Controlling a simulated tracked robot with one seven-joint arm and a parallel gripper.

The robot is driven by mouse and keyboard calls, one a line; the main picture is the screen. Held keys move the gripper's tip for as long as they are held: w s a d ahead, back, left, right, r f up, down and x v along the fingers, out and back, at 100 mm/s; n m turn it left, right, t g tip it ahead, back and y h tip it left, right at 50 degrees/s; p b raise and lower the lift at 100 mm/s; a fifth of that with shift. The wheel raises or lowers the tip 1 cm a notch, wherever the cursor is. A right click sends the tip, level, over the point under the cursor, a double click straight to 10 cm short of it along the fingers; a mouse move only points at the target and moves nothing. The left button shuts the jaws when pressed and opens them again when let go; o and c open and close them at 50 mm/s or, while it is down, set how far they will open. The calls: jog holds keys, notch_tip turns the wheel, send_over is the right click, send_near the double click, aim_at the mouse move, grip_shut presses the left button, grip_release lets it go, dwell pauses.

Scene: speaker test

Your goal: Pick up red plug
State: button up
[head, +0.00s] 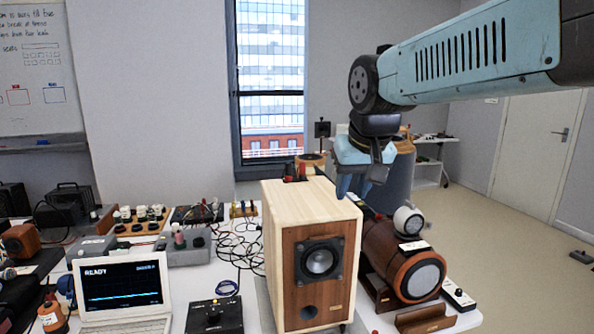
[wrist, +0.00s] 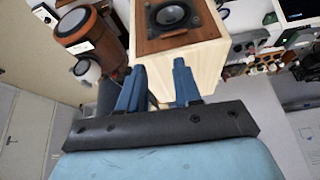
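A small red piece (head: 302,170), possibly the red plug, shows beside a dark piece at the far top edge of the wooden speaker (head: 285,213). It is too small to tell its shape. Another reddish-topped piece (head: 179,240) stands on a grey box at the left. My gripper (head: 356,190) hangs at the speaker's upper right, right of the small red piece and apart from it. In the wrist view, my gripper's (wrist: 158,75) two blue fingers are spread with nothing held between them, and the pale speaker cabinet (wrist: 205,65) lies beyond them. No red plug is discernible there.
A brown cylindrical speaker (head: 392,255) lies right of the wooden one, with a small white round device (head: 407,221) on top. Loose cables (head: 238,247) and a laptop (head: 122,285) are at the left. Open floor (head: 500,225) lies at the right.

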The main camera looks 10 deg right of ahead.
jog(key=w+r+m, duration=0.1)
jog(key=w+r, duration=0.2)
jog(key=w, duration=0.5)
jog(key=w+r+m, duration=0.1)
jog(key=w+r, duration=0.2)
jog(key=w, duration=0.4)
jog(key=m+g+h, duration=0.1)
jog(key=m+h, duration=0.1)
send_near(302, 162)
jog(key=x, duration=1.1)
jog(key=shift+c, duration=0.2)
grip_shut()
